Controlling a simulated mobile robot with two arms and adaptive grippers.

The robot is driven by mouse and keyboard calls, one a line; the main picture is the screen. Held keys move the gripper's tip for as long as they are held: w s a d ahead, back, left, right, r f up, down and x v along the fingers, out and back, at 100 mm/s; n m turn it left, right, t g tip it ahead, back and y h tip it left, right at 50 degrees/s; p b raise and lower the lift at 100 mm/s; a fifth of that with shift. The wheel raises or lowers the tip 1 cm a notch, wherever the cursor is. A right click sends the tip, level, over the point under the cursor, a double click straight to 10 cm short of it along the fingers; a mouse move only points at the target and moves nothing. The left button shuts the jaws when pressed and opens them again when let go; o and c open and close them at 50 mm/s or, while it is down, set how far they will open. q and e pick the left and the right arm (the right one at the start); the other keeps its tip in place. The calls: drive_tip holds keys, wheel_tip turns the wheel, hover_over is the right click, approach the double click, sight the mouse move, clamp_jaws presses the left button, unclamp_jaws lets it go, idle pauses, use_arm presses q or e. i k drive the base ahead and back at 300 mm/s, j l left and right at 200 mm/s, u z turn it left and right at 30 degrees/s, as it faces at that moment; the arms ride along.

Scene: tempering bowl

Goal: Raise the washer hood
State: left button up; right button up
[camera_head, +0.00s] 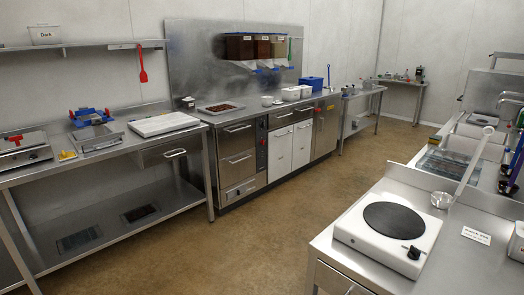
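A metal boxy unit (487,92) stands at the back of the right-hand counter, with a rail-like bar above it; it may be the washer, but I cannot tell for sure. I cannot make out its hood or whether that is up or down. Neither of my grippers is in view.
A white hotplate (389,232) with a black round plate and a long-handled ladle (443,199) sit on the near right counter. Left are a steel bench with a white slab (164,124), a blue-handled device (91,118) and a cabinet run with a brown-filled tray (219,108). The floor (270,210) between is clear.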

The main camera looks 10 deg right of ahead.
sight(484, 87)
drive_tip(key=i+j+u, duration=0.25)
drive_tip(key=i+u, duration=0.2)
drive_tip(key=i, duration=0.4)
drive_tip(key=i+u, duration=0.45)
drive_tip(key=i, duration=0.4)
drive_tip(key=i+l+z, duration=0.15)
drive_tip(key=i+z, duration=0.5)
drive_tip(key=z, duration=0.2)
drive_tip(key=i+z, duration=0.4)
drive_tip(key=i+j+z, duration=0.15)
drive_tip(key=z, duration=0.3)
drive_tip(key=i+l+z, duration=0.25)
drive_tip(key=i+z, duration=0.25)
drive_tip(key=i, duration=0.4)
drive_tip(key=i+j+z, duration=0.15)
drive_tip(key=i+z, duration=0.35)
drive_tip(key=i, duration=1.4)
drive_tip(key=i+z, duration=0.15)
drive_tip(key=i, duration=0.85)
